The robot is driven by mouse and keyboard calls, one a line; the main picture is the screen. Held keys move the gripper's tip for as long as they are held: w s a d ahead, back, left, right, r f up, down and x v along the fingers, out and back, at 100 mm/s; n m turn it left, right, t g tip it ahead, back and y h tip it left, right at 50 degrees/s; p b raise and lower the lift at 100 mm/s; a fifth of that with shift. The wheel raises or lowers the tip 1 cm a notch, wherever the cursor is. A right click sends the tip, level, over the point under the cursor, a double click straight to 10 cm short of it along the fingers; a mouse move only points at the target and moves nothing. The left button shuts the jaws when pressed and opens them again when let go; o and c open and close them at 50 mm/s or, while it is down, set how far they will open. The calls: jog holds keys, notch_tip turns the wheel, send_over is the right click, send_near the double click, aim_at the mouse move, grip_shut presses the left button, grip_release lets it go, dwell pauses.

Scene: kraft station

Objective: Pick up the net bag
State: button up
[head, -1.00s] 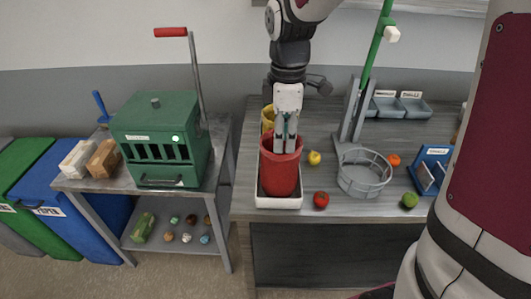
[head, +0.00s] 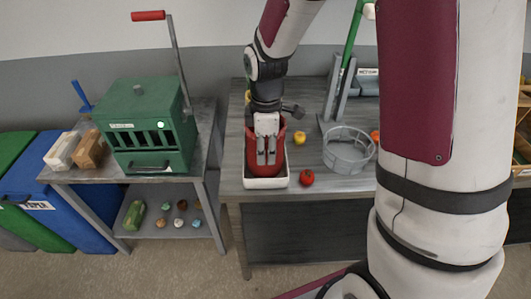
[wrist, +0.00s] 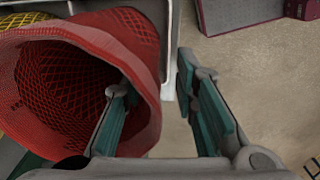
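A red net bag (head: 282,136) stands upright with its mouth open in a white tray (head: 265,183) at the left front of the grey table. In the wrist view the bag's rim and mesh inside (wrist: 65,85) show large at left. My gripper (head: 266,158) is at the front of the bag, pointing down. In the wrist view my gripper (wrist: 158,118) is open: one finger reaches inside the bag's mouth, the other is outside it. The bag's near wall lies between the fingers, with a gap on the outer side. A yellow thing (wrist: 14,20) shows beside the bag.
A red fruit (head: 306,177) and a yellow fruit (head: 300,138) lie right of the tray. A green press-like box (head: 150,120) stands on a metal cart at left. My arm hides the table's right side.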

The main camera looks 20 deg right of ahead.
grip_shut()
jog(key=shift+r, duration=0.1)
